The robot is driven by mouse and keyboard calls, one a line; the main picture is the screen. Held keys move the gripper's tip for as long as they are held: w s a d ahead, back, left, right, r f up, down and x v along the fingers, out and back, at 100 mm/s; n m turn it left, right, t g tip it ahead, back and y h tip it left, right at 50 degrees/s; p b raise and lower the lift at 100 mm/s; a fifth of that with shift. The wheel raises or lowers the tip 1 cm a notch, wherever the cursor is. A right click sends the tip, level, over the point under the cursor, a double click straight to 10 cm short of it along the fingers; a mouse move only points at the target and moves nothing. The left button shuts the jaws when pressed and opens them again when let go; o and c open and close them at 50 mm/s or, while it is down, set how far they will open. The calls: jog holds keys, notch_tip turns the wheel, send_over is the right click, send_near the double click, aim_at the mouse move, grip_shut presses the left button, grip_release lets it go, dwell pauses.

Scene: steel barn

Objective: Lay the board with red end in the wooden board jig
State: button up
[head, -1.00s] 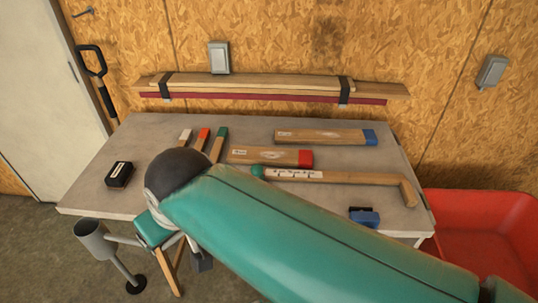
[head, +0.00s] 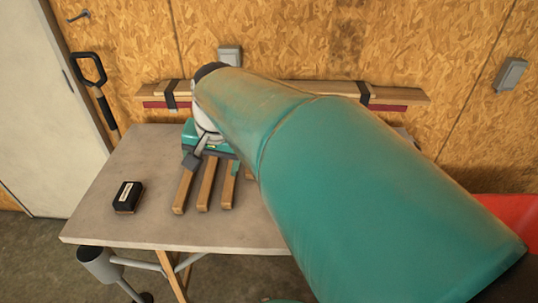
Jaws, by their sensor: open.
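The board with the red end is almost wholly hidden behind my arm. A small bit of wood (head: 249,173) just right of the sticks may be its left end; no red shows. The L-shaped wooden piece with a white label, seen a second ago and perhaps the jig, is now hidden by my arm. My gripper (head: 199,160) is over the back left part of the table, just above the far ends of three wooden sticks (head: 206,186). It is open, and I see nothing held in it. Its far side is hidden.
A black block (head: 128,197) lies on the left of the grey table (head: 150,225), with bare top around it. Planks (head: 300,90) are strapped to the wall behind. A red bin (head: 505,212) stands at the right.

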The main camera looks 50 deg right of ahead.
jog(key=s+d+f+m+y, duration=0.1)
jog(key=d+f+m, duration=0.2)
jog(key=d+m, duration=0.55)
jog(key=s+d+f+m+g+y, duration=0.1)
jog(key=d+f+m, duration=0.2)
jog(key=d, duration=1)
jog(key=s+d+f+m, duration=0.2)
jog(key=d+f+m, duration=0.3)
jog(key=d, duration=0.6)
jog(key=shift+m, duration=0.65)
jog(key=x, duration=0.4)
jog(key=w+x, duration=0.1)
jog(key=x, duration=0.2)
jog(key=shift+a, duration=0.2)
jog(key=shift+w+a+x, duration=0.15)
jog(key=shift+x, duration=1.2)
jog(key=shift+w+a+x, duration=0.1)
jog(key=shift+a+x, duration=0.1)
jog(key=shift+x, duration=1.1)
jog(key=shift+r, duration=0.15)
jog(key=c, duration=1)
